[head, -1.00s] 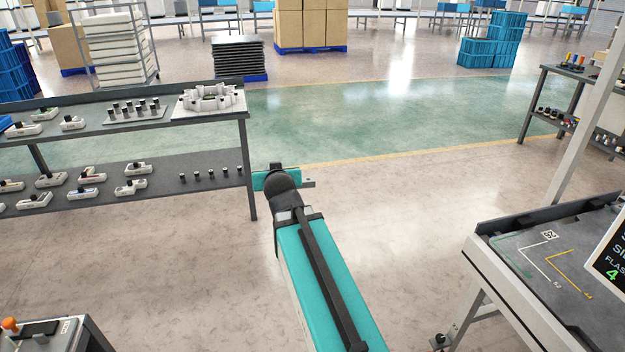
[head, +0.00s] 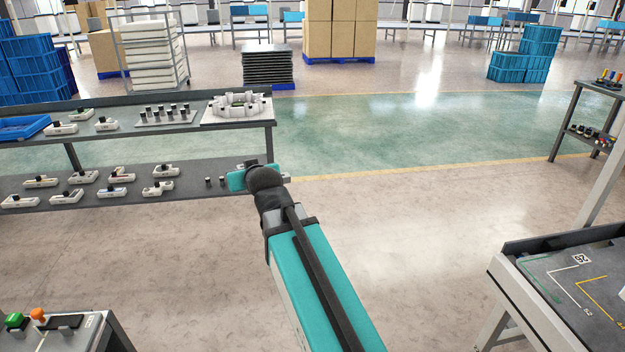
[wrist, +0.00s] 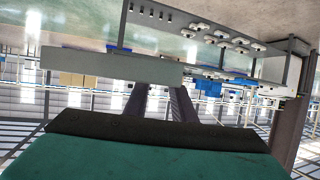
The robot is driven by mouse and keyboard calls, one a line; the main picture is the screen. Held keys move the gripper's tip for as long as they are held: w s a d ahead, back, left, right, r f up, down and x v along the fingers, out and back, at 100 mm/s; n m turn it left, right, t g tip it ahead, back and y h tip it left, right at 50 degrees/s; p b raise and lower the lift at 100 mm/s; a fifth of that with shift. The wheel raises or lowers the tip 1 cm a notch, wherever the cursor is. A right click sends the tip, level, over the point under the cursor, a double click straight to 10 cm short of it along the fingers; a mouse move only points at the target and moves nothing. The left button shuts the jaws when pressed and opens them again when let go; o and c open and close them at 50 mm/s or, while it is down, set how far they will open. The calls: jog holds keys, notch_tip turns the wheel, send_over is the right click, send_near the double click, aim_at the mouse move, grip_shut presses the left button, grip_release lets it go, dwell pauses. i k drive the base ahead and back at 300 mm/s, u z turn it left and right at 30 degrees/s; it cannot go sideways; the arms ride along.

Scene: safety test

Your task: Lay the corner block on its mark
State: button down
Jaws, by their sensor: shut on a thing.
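My gripper (wrist: 160,92) is shut on a pale grey block (wrist: 100,67), which shows in the wrist view as a long flat bar reaching left past the dark fingers. I cannot see a corner shape from this side. In the head view my wrist hides most of the gripper, and only a small end of the block (head: 286,179) shows. The block is in the air, in front of the shelf's right end.
A two-level shelf (head: 235,137) with several small parts stands at the left. The table (head: 540,265) at the right has a raised dark back edge and a pale post. Open floor lies between.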

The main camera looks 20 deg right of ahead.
aim_at(579, 284)
jog(key=u, duration=0.4)
jog(key=k, duration=1.3)
jog(key=z, duration=0.25)
jog(key=i, duration=1)
